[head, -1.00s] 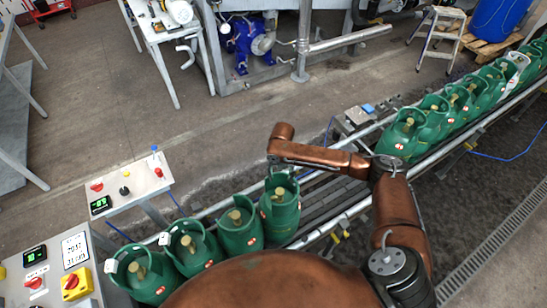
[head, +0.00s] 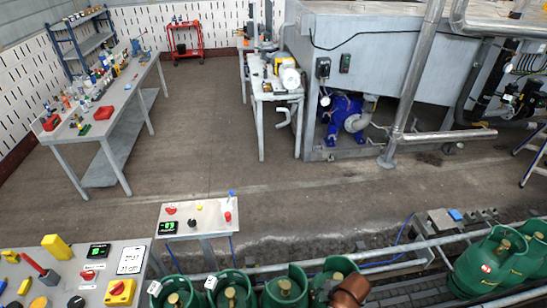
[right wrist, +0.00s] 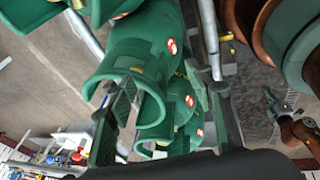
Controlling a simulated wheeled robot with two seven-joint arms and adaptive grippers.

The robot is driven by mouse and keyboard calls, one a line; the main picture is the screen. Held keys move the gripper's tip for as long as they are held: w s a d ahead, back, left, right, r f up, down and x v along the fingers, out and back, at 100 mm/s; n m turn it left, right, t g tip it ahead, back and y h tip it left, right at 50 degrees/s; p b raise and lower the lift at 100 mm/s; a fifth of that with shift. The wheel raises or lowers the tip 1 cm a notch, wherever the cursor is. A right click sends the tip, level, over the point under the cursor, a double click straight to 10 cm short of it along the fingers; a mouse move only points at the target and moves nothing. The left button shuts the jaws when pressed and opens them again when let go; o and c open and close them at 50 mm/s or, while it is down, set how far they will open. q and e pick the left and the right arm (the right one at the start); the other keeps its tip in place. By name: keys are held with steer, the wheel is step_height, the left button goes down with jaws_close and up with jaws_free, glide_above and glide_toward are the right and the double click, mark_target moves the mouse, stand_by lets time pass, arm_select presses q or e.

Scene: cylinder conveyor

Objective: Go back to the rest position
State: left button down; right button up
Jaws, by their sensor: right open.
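Green gas cylinders with brass valves stand in a row on the conveyor. One cylinder (head: 286,287) stands in the bottom middle of the head view, with others to its left. A copper-coloured part of my right arm (head: 350,290) partly covers the rightmost of this group. My right gripper (right wrist: 168,112) is open in the right wrist view, its dark fingers left and right of nearby green cylinders (right wrist: 135,80). I cannot tell whether it touches one. A small copper arm with a dark end, apparently my left gripper (right wrist: 272,103), shows at the right; its jaw state is unclear.
Another green cylinder group (head: 490,262) is at the right on the conveyor (head: 400,292). A control stand (head: 197,218) and a larger control panel (head: 85,275) are at the left. A workbench (head: 110,115) and a machine with a blue pump (head: 343,112) stand behind open floor.

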steer(key=s+d+r+m+t+h, duration=0.2)
steer(key=s+d+r+m+h, duration=0.15)
steer(key=s+d+m, duration=1.5)
step_height(320, 180, down, 32)
steer(key=r+g+b, duration=0.1)
steer(key=g+b, duration=0.1)
steer(key=b, duration=0.2)
steer(key=s+f+n+g+b, duration=0.1)
steer(key=s+f+b, duration=0.3)
steer(key=s+f, duration=1.7)
step_height(320, 180, down, 4)
steer(key=shift+a+r, duration=0.15)
steer(key=shift+a, duration=0.3)
